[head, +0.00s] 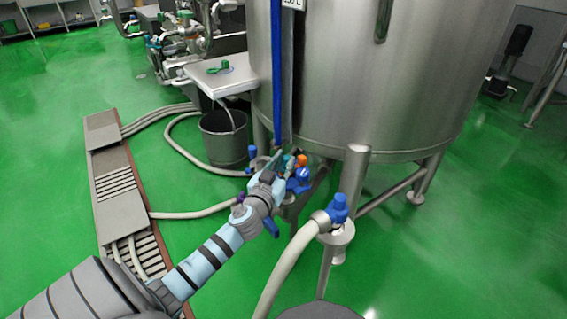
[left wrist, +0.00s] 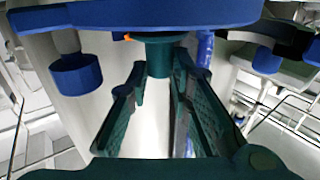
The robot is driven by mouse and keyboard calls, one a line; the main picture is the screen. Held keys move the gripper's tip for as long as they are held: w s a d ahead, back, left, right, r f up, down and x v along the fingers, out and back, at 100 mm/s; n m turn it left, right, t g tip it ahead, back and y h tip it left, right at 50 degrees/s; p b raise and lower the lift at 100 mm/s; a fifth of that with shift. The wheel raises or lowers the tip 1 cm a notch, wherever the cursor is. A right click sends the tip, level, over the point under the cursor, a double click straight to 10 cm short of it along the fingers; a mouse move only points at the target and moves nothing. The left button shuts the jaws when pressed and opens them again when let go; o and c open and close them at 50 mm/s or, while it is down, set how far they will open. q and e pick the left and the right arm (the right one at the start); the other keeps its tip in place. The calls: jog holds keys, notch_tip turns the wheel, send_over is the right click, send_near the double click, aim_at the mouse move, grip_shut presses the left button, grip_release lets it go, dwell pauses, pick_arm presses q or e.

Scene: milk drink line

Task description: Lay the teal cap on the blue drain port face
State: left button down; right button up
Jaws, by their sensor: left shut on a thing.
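My left gripper (head: 284,166) reaches in under the big steel tank, in among the blue fittings. In the left wrist view its two fingers (left wrist: 160,75) close around the stem of the teal cap (left wrist: 158,58), whose wider flange faces away from the palm. A broad blue part (left wrist: 160,12), seemingly the drain port, spans the top of that view just beyond the flange; whether they touch I cannot tell. In the head view the cap (head: 290,160) is a small teal patch, mostly hidden by the gripper. Blue fittings (head: 299,180) sit beside it. My right gripper is not in view.
The steel tank (head: 400,80) stands over the fittings on metal legs. An orange part (head: 301,160) is close to the gripper. A blue-topped hose end (head: 337,208) stands at front right. A dark bucket (head: 226,140), hoses and a drain channel (head: 127,195) lie left.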

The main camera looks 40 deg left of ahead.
pick_arm(q)
jog(key=shift+f, duration=0.35)
jog(key=c, duration=1.4)
grip_release()
jog(key=shift+o, duration=0.2)
jog(key=v, duration=1.2)
